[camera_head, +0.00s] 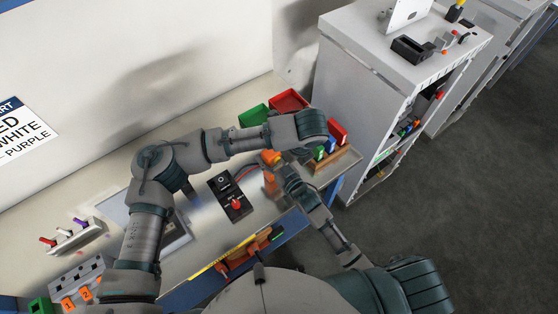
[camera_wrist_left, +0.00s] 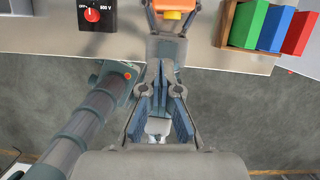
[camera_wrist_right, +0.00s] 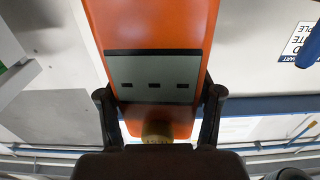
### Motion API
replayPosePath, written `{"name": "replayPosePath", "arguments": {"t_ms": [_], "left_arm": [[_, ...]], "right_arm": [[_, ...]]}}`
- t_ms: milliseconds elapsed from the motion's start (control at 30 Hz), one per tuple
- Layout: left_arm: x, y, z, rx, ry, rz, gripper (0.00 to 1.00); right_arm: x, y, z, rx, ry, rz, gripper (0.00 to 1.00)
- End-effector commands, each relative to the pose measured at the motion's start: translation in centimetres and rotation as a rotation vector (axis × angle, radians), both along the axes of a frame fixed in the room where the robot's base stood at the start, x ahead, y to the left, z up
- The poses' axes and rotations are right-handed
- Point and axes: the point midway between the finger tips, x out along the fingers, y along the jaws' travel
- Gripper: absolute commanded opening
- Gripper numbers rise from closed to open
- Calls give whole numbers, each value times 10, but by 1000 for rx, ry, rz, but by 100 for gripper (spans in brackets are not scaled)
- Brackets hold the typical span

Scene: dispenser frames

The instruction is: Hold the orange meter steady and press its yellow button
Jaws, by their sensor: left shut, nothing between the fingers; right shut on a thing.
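The orange meter (camera_wrist_right: 150,28) fills the upper middle of the right wrist view, with its grey panel facing the camera. My right gripper (camera_wrist_right: 158,112) is shut on it, one dark finger on each side. A shaded yellowish knob, probably the yellow button (camera_wrist_right: 157,131), shows at the meter's lower end. The meter (camera_head: 271,157) is small in the head view, above the bench edge. In the left wrist view the meter (camera_wrist_left: 174,4) and its yellow button (camera_wrist_left: 172,15) are at the top. My left gripper (camera_wrist_left: 162,76) is shut and empty, apart from the button.
A black meter with a red dial (camera_head: 236,200) lies on the bench. Green, blue and red blocks (camera_head: 330,144) stand in a wooden holder to the right. Green and red bins (camera_head: 289,101) are behind. A white cabinet (camera_head: 365,95) stands right of the bench.

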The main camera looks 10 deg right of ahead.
Motion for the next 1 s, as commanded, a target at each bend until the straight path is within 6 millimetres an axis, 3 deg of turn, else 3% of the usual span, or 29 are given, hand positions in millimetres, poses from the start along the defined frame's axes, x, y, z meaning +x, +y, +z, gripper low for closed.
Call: {"name": "replayPosePath", "arguments": {"t_ms": [133,467,1000], "left_arm": [[9,0,9,17,-65,-4,0],[9,-2,6,18,-61,-4,0],[36,14,-72,17,-59,-1,0]], "right_arm": [[0,0,1,2,-2,0,8],[0,-3,1,4,-4,0,8],[0,0,2,2,-3,0,8]]}}
